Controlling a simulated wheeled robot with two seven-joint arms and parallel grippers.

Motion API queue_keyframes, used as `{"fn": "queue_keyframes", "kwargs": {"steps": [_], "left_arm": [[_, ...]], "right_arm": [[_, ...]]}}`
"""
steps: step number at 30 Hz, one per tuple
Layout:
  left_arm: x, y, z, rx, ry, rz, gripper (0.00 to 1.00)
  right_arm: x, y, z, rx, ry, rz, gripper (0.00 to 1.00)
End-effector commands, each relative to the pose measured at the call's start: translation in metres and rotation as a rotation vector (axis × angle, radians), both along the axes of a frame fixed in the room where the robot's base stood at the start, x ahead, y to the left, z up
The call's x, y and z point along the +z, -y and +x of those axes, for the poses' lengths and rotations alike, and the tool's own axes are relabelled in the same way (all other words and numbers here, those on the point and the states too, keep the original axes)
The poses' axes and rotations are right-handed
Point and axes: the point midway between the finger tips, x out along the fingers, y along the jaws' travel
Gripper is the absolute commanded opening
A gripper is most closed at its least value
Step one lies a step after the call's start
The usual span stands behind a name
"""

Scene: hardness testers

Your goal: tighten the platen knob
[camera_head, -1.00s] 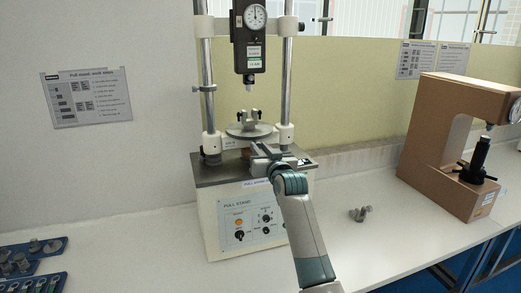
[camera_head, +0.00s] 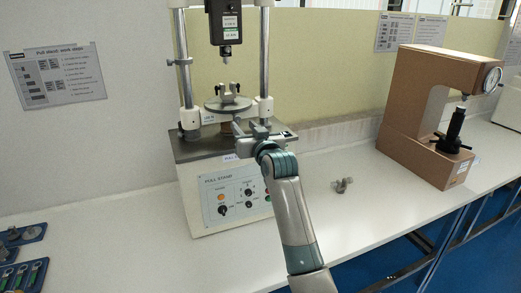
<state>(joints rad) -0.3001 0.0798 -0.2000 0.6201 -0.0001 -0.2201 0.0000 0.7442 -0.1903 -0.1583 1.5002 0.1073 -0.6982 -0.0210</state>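The pull stand (camera_head: 230,195) stands on the bench, with a round grey platen (camera_head: 212,107) on its middle. A small fixture (camera_head: 229,91) with two upright jaws sits on the platen. My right gripper (camera_head: 238,132) is just below the platen's front right side, close over the stand's dark base plate. My arm and wrist hide most of its fingers, so I cannot tell whether they are open or touch anything. I cannot make out the platen knob clearly; the space under the platen is partly behind my gripper. My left gripper is not in view.
Steel columns (camera_head: 184,75) flank the platen, and a dark gauge head (camera_head: 225,22) hangs above. A loose grey fixture (camera_head: 343,186) lies on the bench at right. A brown hardness tester (camera_head: 408,120) stands farther right. Blue trays (camera_head: 22,236) lie front left.

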Motion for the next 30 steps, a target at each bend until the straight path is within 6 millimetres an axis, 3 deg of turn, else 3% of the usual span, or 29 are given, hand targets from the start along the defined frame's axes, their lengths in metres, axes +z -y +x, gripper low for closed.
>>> {"fn": "queue_keyframes", "kwargs": {"steps": [18, 24, 30], "left_arm": [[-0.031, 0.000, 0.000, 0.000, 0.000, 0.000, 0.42], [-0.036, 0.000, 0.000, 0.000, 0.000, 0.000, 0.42], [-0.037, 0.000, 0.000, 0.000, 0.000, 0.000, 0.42]], "right_arm": [[-0.003, 0.030, -0.093, 0.000, 0.001, -0.002, 0.38], [-0.002, 0.036, -0.114, 0.000, -0.001, -0.001, 0.38], [-0.001, 0.039, -0.121, 0.000, -0.002, -0.001, 0.38]]}}
